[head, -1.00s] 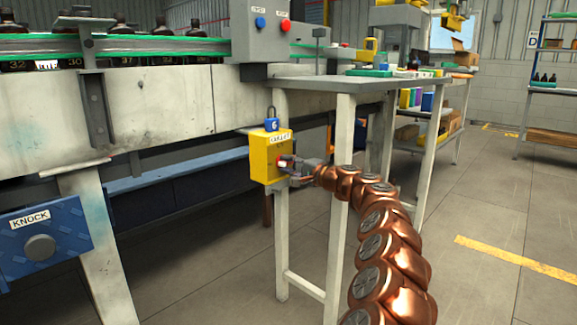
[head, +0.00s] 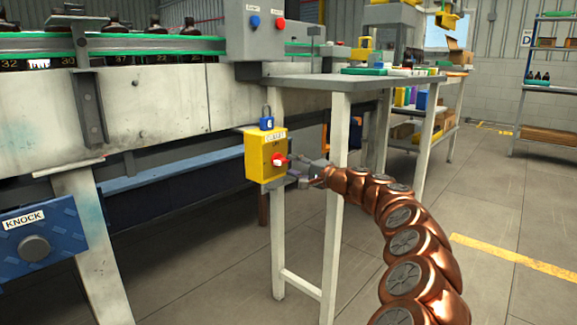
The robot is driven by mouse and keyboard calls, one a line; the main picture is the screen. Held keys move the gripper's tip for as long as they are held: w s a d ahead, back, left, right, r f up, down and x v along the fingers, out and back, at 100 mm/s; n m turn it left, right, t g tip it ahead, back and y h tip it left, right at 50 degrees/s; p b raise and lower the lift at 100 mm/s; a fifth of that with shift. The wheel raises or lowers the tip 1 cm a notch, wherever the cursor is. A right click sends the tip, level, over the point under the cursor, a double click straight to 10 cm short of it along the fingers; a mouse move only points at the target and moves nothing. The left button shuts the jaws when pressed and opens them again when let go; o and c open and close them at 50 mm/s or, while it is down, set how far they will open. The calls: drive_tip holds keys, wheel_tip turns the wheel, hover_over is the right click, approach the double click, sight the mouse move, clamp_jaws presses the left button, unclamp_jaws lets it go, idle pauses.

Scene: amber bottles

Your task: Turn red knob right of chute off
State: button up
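A yellow box (head: 258,157) with a white label hangs on the table leg below the conveyor. On its front is a red knob (head: 279,160) with a pale mark; its exact setting is too small to read. My gripper (head: 296,169) is just right of the knob, its fingers pointing left at the box. The fingers look apart, with nothing between them, and a small gap seems to separate them from the knob. No chute can be made out clearly in the head view.
A blue padlock (head: 266,122) sits on top of the yellow box. A grey control box (head: 262,40) with blue and red buttons stands above. A blue KNOCK panel (head: 62,225) with a grey knob is at left. White table legs (head: 335,200) stand close behind my arm.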

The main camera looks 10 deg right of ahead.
drive_tip(key=shift+s+d, duration=0.15)
drive_tip(key=shift+s, duration=0.2)
drive_tip(key=v, duration=0.7)
